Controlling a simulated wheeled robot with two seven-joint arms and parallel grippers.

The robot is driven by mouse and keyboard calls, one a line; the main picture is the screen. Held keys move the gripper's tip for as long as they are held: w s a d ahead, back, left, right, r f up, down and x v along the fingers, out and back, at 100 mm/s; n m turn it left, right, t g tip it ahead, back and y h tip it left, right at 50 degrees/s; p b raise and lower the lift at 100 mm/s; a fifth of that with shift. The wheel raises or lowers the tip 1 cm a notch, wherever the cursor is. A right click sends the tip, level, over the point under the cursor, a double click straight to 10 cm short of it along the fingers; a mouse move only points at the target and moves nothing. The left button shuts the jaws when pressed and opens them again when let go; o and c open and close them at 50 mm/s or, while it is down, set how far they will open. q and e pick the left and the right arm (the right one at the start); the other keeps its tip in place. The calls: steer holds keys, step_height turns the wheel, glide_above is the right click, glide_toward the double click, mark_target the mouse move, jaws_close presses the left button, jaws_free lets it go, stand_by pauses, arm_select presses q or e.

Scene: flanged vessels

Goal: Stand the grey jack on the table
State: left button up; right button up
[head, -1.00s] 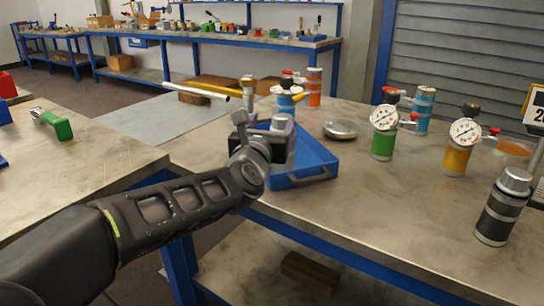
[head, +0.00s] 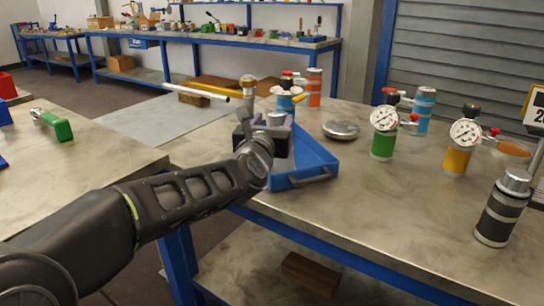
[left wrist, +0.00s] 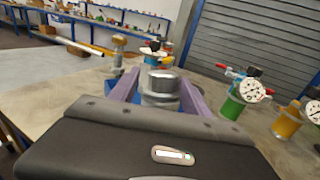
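A grey jack (left wrist: 161,86) with a shiny silver top sits between the purple fingers of my left gripper (left wrist: 160,98) in the left wrist view. The fingers lie against its two sides, and its lower part is hidden by the gripper body. In the head view its silver top (head: 277,118) shows just above my left gripper (head: 277,135), which is over the back left part of a blue tray (head: 318,160). The table (head: 390,230) has bare metal to the right of the tray. My right gripper is not in view.
A round metal lid (head: 341,130) lies behind the tray. A green gauge vessel (head: 383,144), an orange one (head: 458,160) and a black-banded cylinder (head: 498,212) stand at the right. Red and blue vessels stand behind. The middle front of the table is clear.

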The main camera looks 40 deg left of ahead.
arm_select(q)
steer(key=shift+f, duration=0.1)
jaws_close()
stand_by(0.3)
